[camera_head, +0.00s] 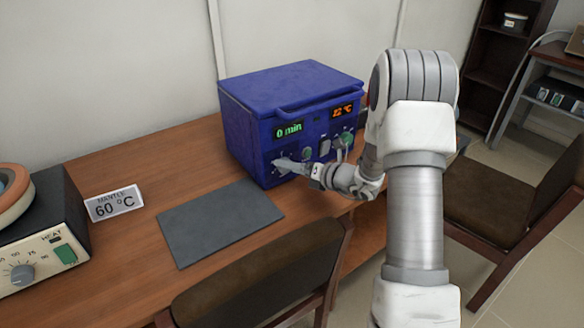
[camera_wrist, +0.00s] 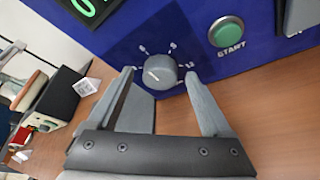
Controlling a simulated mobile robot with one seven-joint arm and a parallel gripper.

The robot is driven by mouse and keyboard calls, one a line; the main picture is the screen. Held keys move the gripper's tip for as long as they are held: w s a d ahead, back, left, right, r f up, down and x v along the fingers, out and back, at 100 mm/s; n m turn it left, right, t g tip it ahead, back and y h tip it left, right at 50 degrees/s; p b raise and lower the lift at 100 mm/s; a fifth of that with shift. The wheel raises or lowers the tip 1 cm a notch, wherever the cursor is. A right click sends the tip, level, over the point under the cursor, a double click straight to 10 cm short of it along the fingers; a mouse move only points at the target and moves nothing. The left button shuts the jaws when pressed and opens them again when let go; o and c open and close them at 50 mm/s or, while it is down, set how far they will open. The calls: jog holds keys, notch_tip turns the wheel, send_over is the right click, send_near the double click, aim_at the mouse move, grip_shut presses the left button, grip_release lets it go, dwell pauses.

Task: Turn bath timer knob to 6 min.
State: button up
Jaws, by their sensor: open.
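The blue bath (camera_head: 290,95) stands on the wooden table against the wall. Its left display (camera_head: 289,130) reads "0 min" in green. The grey round timer knob (camera_wrist: 160,71) is in the middle of the wrist view on a dark dial plate, with a light pointer mark and scale marks around it. My gripper (camera_wrist: 165,80) is open, with one finger on each side of the knob; I cannot tell whether either finger touches it.
A green START button (camera_wrist: 226,31) sits right of the knob. A grey mat (camera_head: 220,222) lies on the table before the bath. Chairs (camera_head: 265,275) stand in front.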

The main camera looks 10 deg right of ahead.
jog(key=p+v, duration=0.2)
jog(key=v, duration=1.5)
jog(key=shift+s+p, duration=0.15)
jog(key=shift+p, duration=0.25)
jog(key=shift+d, duration=0.1)
jog(key=s+a+r+n+g+p, duration=0.35)
jog(key=s+a+r+n, duration=0.3)
jog(key=n, duration=0.25)
jog(key=s+a+r+n+g+p, duration=0.2)
jog(key=s+a+r+n+g, duration=0.3)
jog(key=a+r+n, duration=0.35)
jog(key=s+d+r+n+t+h+p, duration=0.1)
jog(key=s+r+n+h, duration=0.3)
jog(key=n, duration=0.6)
jog(key=s+d+r+n+t+h+p, duration=0.1)
jog(key=s+d+r+n+h+p, duration=0.1)
jog(key=s+r+n+h+p, duration=0.2)
jog(key=s+r+n+h, duration=0.1)
jog(key=s+r+n, duration=0.2)
jog(key=r+n, duration=0.1)
jog(key=shift+d+n+p, duration=0.25)
jog(key=shift+n+p, duration=0.1)
jog(key=shift+n, duration=0.5)
